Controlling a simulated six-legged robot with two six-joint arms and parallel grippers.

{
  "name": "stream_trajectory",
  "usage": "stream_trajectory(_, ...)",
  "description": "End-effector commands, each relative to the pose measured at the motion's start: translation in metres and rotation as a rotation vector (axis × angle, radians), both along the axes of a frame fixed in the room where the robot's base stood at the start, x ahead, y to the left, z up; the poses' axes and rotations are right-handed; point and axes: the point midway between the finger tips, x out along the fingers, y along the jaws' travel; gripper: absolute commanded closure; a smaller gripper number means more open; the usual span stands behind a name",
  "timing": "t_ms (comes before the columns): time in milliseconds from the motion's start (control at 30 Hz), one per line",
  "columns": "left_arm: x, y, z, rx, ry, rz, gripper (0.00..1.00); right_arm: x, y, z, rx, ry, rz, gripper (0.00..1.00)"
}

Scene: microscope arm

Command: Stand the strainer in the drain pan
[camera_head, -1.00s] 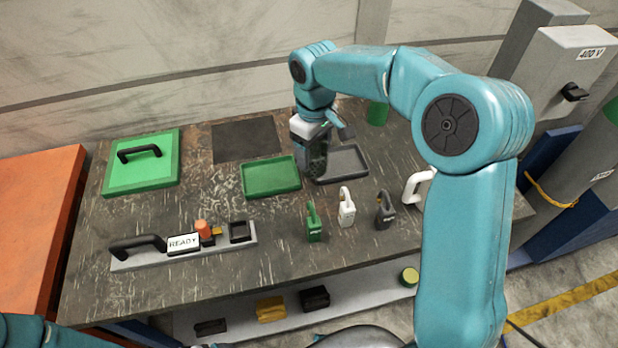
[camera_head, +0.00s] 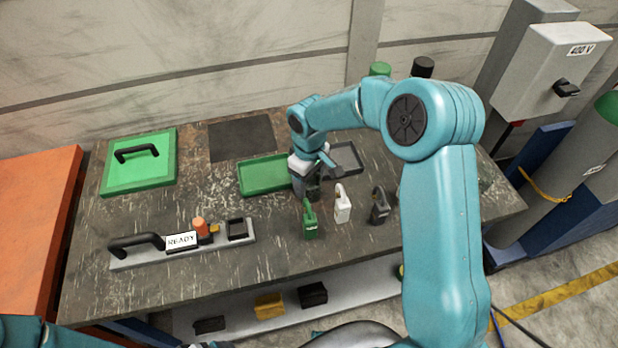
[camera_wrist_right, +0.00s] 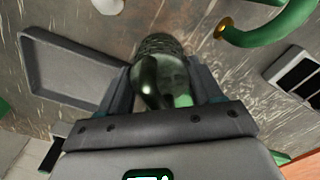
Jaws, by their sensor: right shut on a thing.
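The strainer (camera_wrist_right: 162,43) is a dark mesh cup, held between the fingers of my right gripper (camera_wrist_right: 163,88) in the wrist view. My right gripper (camera_head: 309,188) is shut on it and sits in front of the gap between two shallow trays. One tray is green (camera_head: 262,189), to its left. The other is dark grey (camera_head: 354,160), behind and to its right, partly hidden by my wrist; it also shows in the wrist view (camera_wrist_right: 45,90). I cannot tell which tray is the drain pan, or whether the strainer touches the bench. My left gripper is out of view.
Green (camera_head: 310,222), white (camera_head: 342,208) and dark grey (camera_head: 379,209) padlock-like pieces stand close in front and to the right. A green lid with handle (camera_head: 140,165) lies back left. A grey bar with a READY sign (camera_head: 181,241) lies front left.

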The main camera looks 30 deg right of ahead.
Motion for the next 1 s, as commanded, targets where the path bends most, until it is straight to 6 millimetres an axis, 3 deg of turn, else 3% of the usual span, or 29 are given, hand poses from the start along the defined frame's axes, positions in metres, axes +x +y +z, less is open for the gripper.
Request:
stream_trajectory(67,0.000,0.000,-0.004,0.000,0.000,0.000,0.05,0.000,0.000,-0.004,0.000,0.000,0.000,0.74)
stream_trajectory(100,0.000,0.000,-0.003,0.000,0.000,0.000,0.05,0.000,0.000,-0.003,0.000,0.000,0.000,0.25)
stream_trajectory(167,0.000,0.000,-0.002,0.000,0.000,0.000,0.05,0.000,0.000,-0.003,0.000,0.000,0.000,0.07)
stream_trajectory(567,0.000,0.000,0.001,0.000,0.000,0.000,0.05,0.001,0.000,0.006,0.000,-0.002,-0.001,0.07)
stream_trajectory(1000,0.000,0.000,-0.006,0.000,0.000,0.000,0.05,0.001,0.000,0.099,0.000,-0.004,0.000,0.07)
